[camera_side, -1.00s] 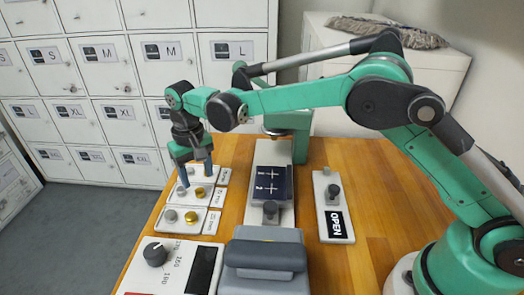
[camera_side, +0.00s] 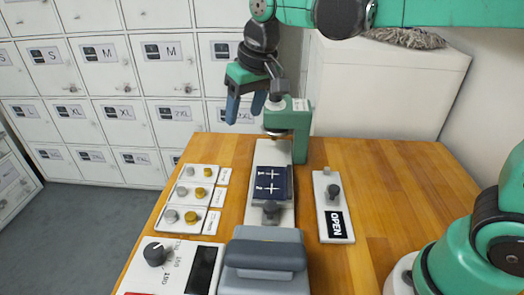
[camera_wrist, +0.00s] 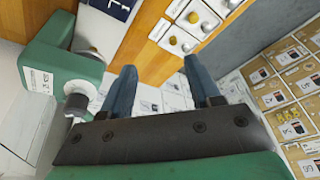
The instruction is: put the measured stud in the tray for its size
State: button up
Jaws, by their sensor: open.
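Three small white trays stand in a row at the table's left: back (camera_side: 199,176), middle (camera_side: 191,198) and front (camera_side: 181,223). Each bears a silver and a gold stud, with a label plate at its right. Some show at the top of the wrist view, with a gold stud (camera_wrist: 173,40). I cannot tell which stud is the measured one. My gripper (camera_side: 245,112) is open and empty, high above the table's back edge, behind the trays and left of the green press head (camera_side: 288,118). Its fingers (camera_wrist: 159,78) are spread with nothing between them.
A dark navy piece with white crosses (camera_side: 272,184) lies on the press base. A grey lever block (camera_side: 265,260) and a dial box (camera_side: 178,268) stand in front. An "OPEN" switch panel (camera_side: 333,207) is at right.

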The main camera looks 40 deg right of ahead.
jog(key=s+d+f+t, duration=0.2)
jog(key=s+d, duration=0.1)
jog(key=s, duration=0.2)
jog(key=s+d+f+t, duration=0.1)
jog(key=s+d+f, duration=0.2)
jog(key=s, duration=0.3)
jog(key=shift+t+h, duration=0.3)
jog(key=shift+t, duration=0.1)
dwell(0.4)
